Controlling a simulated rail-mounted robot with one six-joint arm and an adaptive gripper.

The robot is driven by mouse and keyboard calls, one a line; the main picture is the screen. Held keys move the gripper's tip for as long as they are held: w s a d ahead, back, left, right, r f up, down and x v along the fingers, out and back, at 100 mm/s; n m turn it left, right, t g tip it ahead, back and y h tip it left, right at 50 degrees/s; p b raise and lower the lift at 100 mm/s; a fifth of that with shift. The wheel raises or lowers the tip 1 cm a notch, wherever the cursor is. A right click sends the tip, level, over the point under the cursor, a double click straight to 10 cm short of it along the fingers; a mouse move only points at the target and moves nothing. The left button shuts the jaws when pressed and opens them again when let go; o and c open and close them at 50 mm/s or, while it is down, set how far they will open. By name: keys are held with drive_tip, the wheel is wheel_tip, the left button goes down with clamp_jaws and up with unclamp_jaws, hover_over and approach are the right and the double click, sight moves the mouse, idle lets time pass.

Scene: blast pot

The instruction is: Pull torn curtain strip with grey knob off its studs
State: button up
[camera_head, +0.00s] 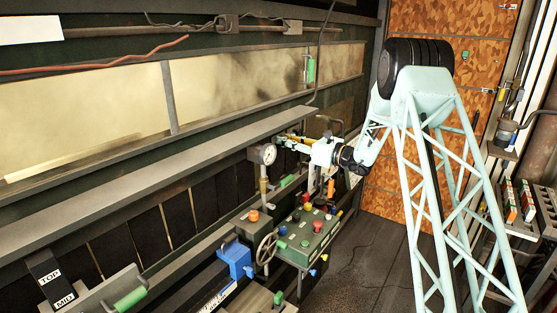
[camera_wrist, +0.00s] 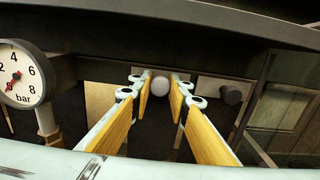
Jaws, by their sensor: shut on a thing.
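The grey knob (camera_wrist: 160,86) shows in the wrist view as a pale round ball between the tips of my gripper (camera_wrist: 160,88). My gripper's two yellow-padded fingers are shut on the knob, one on each side. The curtain strip behind the knob is dark and mostly hidden by the fingers; I cannot make out its tear or its studs. In the head view my gripper (camera_head: 283,139) reaches left under the long ledge, and the knob is too small to tell there.
A pressure gauge (camera_wrist: 20,75) stands close at left in the wrist view, also in the head view (camera_head: 263,154). A darker knob (camera_wrist: 232,95) is right of my fingers. The ledge (camera_head: 150,180) runs just above. A control box (camera_head: 307,235) with coloured buttons sits below.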

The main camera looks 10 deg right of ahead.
drive_tip(key=shift+v, duration=0.8)
idle(0.9)
drive_tip(key=shift+b+v, duration=0.6)
drive_tip(key=shift+v, duration=1.1)
